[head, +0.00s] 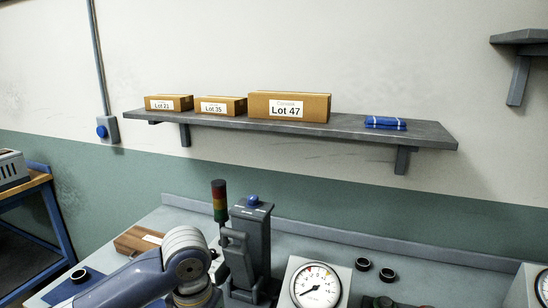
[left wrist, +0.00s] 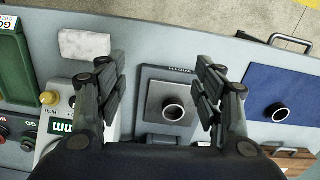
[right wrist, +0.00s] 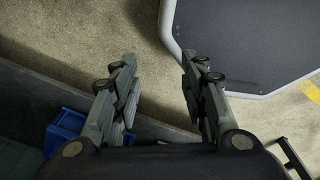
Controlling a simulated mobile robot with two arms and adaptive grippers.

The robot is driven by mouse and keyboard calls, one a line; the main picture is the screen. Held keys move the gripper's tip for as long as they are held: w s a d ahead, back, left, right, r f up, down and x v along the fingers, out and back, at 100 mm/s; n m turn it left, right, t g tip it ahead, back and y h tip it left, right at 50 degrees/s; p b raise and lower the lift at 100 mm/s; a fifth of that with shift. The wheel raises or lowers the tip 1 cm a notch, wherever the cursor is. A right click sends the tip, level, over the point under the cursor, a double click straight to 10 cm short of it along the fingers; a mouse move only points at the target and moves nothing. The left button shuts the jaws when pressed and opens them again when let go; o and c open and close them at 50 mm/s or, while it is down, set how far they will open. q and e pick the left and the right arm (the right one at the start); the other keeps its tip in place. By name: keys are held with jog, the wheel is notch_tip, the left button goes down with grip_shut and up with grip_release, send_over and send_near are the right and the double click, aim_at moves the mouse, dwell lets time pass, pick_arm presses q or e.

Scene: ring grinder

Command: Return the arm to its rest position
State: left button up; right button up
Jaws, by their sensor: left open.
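My left arm (head: 150,275) reaches in from the lower left of the head view, in front of the bench machine; its gripper is hidden there. In the left wrist view my left gripper (left wrist: 160,75) is open and empty. A dark metal ring (left wrist: 173,112) sits on a grey square plate (left wrist: 158,94) between and below its fingers, apart from them as far as I can tell. In the right wrist view my right gripper (right wrist: 160,62) is open and empty above the floor. My right arm does not show in the head view.
A second ring (left wrist: 279,112) lies on a blue mat (left wrist: 262,75). A dial gauge (head: 315,285), a grey machine (head: 250,245) with a stack light (head: 219,202), and two dark rings (head: 374,269) stand on the bench. A wall shelf (head: 345,128) holds boxes. Open floor (right wrist: 60,40) lies under my right gripper.

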pick_arm(q)
jog(key=s+d+f+m+t+h, duration=0.1)
jog(key=s+d+f+h, duration=0.15)
jog(key=d+f, duration=0.2)
jog(key=s+d+f+m+t+h, duration=0.1)
jog(key=s+d+f+h, duration=0.1)
jog(key=s+d+f, duration=0.3)
jog(key=s+a+f+n+t+y, duration=0.1)
jog(key=s+a+f, duration=0.2)
jog(key=s+a, duration=0.15)
jog(key=s+a+f+n+y, duration=0.1)
jog(key=s+a+f+y, duration=0.15)
jog(key=a, duration=0.35)
jog(key=s+a+f+n+t+y, duration=0.1)
jog(key=s+a+f, duration=0.1)
jog(key=s+a, duration=0.3)
notch_tip(320, 180, down, 27)
jog(key=a+g+b, duration=0.1)
jog(key=g+b, duration=0.1)
jog(key=s+a+f+g, duration=0.1)
jog(key=s+a+f, duration=0.2)
jog(key=s+f, duration=1.4)
jog(key=shift+s+a+f+b, duration=0.2)
jog(key=shift+s+f+b, duration=0.15)
jog(key=shift+f, duration=0.45)
pick_arm(e)
jog(key=f, duration=0.1)
jog(key=w+f, duration=0.1)
jog(key=shift+a+f, duration=0.1)
jog(key=shift+f, duration=0.3)
